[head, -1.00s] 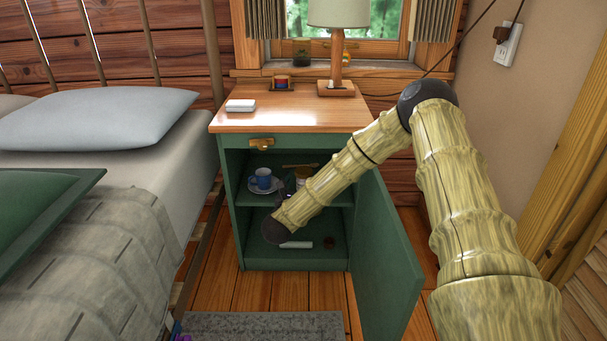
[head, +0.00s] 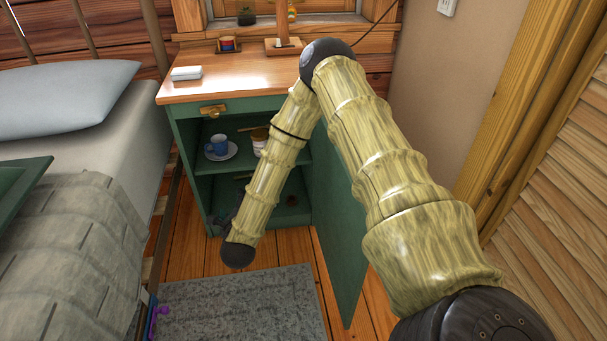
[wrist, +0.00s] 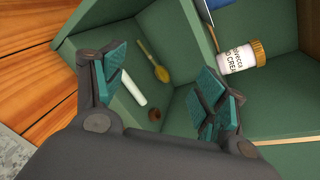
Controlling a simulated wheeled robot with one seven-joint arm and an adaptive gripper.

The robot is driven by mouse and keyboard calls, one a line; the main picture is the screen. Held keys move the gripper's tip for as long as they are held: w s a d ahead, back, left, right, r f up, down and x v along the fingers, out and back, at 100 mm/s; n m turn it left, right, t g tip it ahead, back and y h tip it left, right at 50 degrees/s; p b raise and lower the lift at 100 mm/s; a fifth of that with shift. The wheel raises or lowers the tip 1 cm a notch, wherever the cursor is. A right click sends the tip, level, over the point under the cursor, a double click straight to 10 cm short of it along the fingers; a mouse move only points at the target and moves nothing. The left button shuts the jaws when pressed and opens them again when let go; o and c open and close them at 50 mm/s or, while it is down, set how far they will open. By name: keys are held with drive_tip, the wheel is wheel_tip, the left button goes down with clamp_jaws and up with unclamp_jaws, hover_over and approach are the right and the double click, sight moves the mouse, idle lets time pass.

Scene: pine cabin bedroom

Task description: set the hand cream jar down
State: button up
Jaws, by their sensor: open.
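The hand cream jar (head: 260,139), white with a gold lid, stands upright on the upper shelf (head: 203,167) of the green nightstand, right of the blue cup (head: 218,144) on its saucer. In the wrist view the jar (wrist: 238,57) shows at the upper right with its label readable, clear of my fingers. My gripper (wrist: 165,68) is open with nothing between its teal pads. In the head view my gripper (head: 222,218) is partly hidden by my arm, low at the front of the cabinet.
A gold spoon (wrist: 155,63), a white stick (wrist: 133,88) and a small brown thing (wrist: 155,115) lie in the lower compartment. The bed (head: 60,240) is at the left. A grey rug (head: 240,305) lies in front.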

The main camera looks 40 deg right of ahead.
drive_tip(key=s+a+f+n+g+y, duration=0.3)
drive_tip(key=s+a+f+n, duration=0.2)
drive_tip(key=s+f+n, duration=0.3)
drive_tip(key=s+a+f+n+g+y, duration=0.3)
drive_tip(key=s+a+f+n, duration=0.25)
drive_tip(key=s+n, duration=0.4)
drive_tip(key=s+d+f+n+g, duration=0.1)
drive_tip(key=s+n+g, duration=0.2)
drive_tip(key=s+n, duration=0.4)
drive_tip(key=s+d+f+n+g, duration=0.2)
drive_tip(key=s+n, duration=0.6)
drive_tip(key=s, duration=1)
drive_tip(key=shift+d+f+g, duration=0.3)
drive_tip(key=shift+g, duration=0.9)
drive_tip(key=shift+r, duration=0.1)
